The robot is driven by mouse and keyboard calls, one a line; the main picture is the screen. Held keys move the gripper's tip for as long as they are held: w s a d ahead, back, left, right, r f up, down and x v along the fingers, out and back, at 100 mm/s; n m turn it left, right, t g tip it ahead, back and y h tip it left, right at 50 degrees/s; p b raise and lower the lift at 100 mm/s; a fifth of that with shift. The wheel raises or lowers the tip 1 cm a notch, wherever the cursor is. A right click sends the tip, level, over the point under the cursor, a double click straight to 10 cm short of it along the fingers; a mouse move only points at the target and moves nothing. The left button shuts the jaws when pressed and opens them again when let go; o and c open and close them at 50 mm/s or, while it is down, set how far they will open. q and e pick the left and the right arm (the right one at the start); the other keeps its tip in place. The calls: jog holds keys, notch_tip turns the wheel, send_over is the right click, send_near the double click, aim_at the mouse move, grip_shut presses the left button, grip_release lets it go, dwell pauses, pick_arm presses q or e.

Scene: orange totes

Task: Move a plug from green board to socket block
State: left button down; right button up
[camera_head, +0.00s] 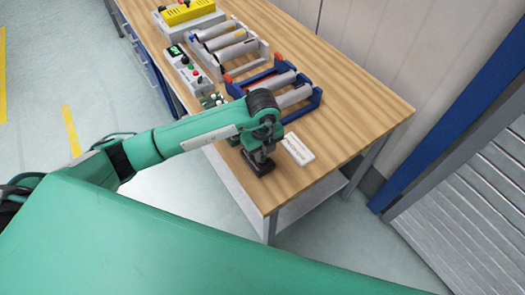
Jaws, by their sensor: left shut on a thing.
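My left gripper (259,164) points down over the near end of the wooden table, just left of the white socket block (298,148), and is apart from it. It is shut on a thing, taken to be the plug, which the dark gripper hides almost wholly. The socket block lies flat on the table, with faint marks on its top. The green board (211,100) lies behind my left arm, which covers much of it. Small light pieces show on its far part. My right gripper is not in view.
A blue and red rack (314,101) with grey cylinders stands just behind my left wrist. Beyond it are a grey rack (262,47) with rolls, a control box (187,69) and a yellow-topped unit (190,12). Bare table (345,115) lies to the right.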

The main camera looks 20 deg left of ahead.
pick_arm(q)
jog(key=shift+f, duration=0.25)
dwell(0.5)
jog(key=c, duration=1.2)
grip_release()
jog(key=shift+r+b, duration=0.4)
jog(key=shift+r, duration=0.1)
jog(key=shift+r+b, duration=1.2)
jog(key=shift+r, duration=5.25)
